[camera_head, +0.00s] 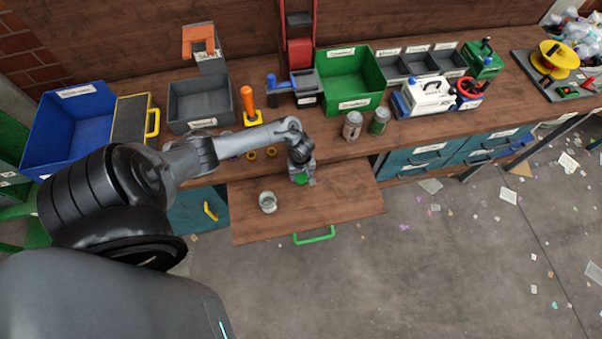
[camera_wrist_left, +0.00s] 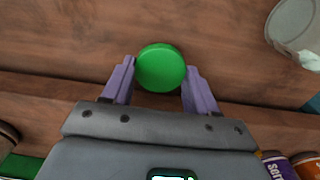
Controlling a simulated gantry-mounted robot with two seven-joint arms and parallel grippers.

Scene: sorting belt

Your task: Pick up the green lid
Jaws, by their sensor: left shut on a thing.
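The green lid (camera_wrist_left: 161,68) is a round disc between the two purple fingers of my left gripper (camera_wrist_left: 160,85) in the left wrist view. The gripper is shut on the lid, one finger at each side. In the head view my left gripper (camera_head: 303,180) is over the pulled-out wooden board with the green handle, and only a bit of green shows beneath it. My right gripper is not in view.
A glass jar (camera_head: 267,202) stands on the pulled-out board (camera_head: 340,205), left of the gripper. Two cans (camera_head: 352,125) stand on the bench behind. A green bin (camera_head: 350,80) and a grey bin (camera_head: 200,103) stand further back. The board's right part is clear.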

